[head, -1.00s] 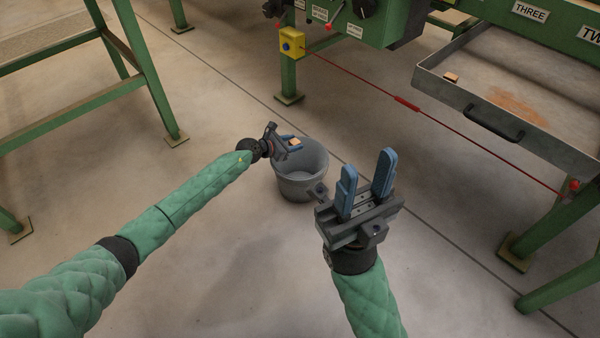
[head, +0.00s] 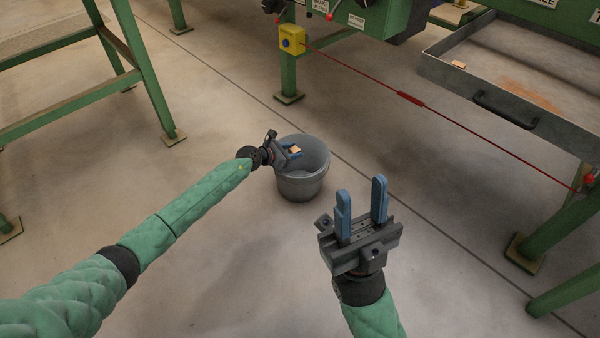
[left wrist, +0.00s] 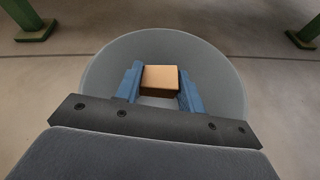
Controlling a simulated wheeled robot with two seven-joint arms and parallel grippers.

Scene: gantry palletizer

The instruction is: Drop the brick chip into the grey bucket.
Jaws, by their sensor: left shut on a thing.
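The brick chip (head: 296,150) is a small orange-tan block. My left gripper (head: 293,151) is shut on it, over the mouth of the grey bucket (head: 302,186). In the left wrist view the brick chip (left wrist: 160,79) sits between the two blue fingers, with the bucket's round inside (left wrist: 215,75) behind and around it. The bucket stands upright on the floor. My left gripper hides part of its rim. My right gripper (head: 361,210) is open and empty, to the right of the bucket and nearer to me, its fingers pointing up.
A metal tray (head: 455,77) with a handle and another small orange chip (head: 458,64) is at the upper right. A red cable (head: 410,98) runs across from a yellow box (head: 292,38). Green frame legs stand left and right. The floor around the bucket is clear.

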